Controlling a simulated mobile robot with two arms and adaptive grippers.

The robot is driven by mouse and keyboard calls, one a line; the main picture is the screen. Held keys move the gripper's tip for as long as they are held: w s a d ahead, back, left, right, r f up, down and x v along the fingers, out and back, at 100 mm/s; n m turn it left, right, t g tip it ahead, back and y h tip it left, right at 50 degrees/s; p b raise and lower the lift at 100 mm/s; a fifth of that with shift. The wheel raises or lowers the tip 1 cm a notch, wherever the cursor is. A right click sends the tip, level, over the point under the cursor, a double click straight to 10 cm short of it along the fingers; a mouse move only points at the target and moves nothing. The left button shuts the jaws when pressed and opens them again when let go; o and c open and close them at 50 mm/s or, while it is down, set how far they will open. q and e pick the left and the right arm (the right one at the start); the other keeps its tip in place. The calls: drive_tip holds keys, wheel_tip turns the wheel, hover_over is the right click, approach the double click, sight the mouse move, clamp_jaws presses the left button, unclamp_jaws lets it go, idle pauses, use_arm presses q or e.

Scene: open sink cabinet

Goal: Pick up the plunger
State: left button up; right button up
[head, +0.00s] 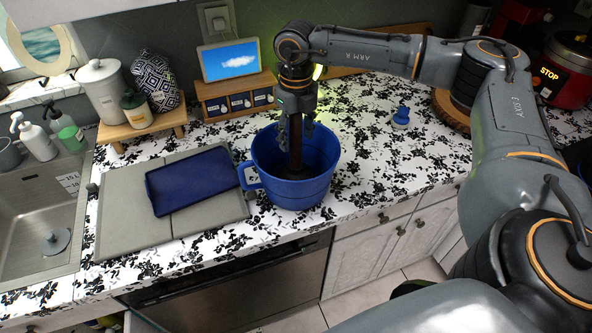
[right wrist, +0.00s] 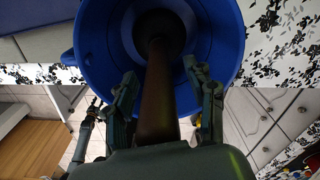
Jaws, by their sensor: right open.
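The plunger (head: 296,155) stands in a blue bucket (head: 322,165) on the counter, with its dark brown handle upright. Its dark rubber cup is at the bottom of the bucket, partly hidden by the rim. My right gripper (head: 296,128) is above the bucket, pointing down, its fingers open on either side of the handle. In the right wrist view the handle (right wrist: 157,95) runs between the two spread fingers, with gaps visible beside it. My left gripper is out of the head view; a dark claw-like part, apparently it (right wrist: 93,110), shows at the left of the right wrist view.
Left of the bucket, a dark blue tray (head: 190,181) lies on a grey board (head: 125,215); the sink (head: 35,215) is farther left. A small drawer box (head: 236,98) stands behind the bucket.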

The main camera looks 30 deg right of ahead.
clamp_jaws()
